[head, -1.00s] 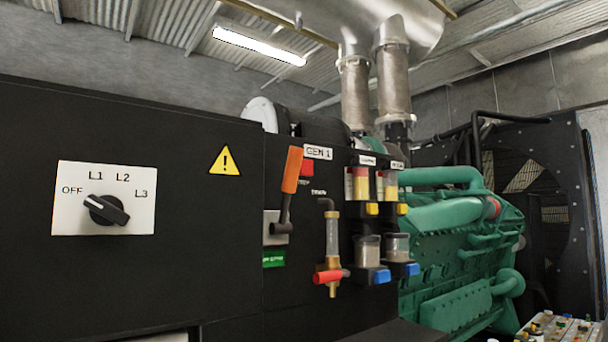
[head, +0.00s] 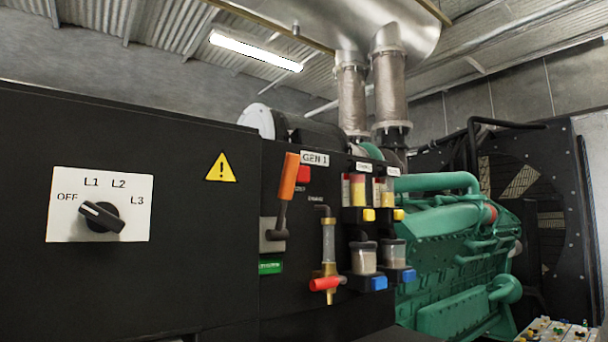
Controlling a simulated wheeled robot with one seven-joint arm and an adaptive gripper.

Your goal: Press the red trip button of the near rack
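A small red block (head: 303,174), which looks like the trip button, sits on the black rack panel (head: 300,214) under the "GEN 1" label (head: 315,159). An orange-handled lever (head: 288,178) stands upright just left of it and partly covers its left side. Small lettering beneath the red block is too blurred to read. My gripper is not in the head view, so nothing shows touching the button.
A black cabinet with a rotary selector (head: 101,217) and a yellow warning sign (head: 221,167) fills the left. A red-handled valve (head: 326,284) and filter bowls (head: 364,257) stick out of the rack. A green engine (head: 450,260) stands behind at right.

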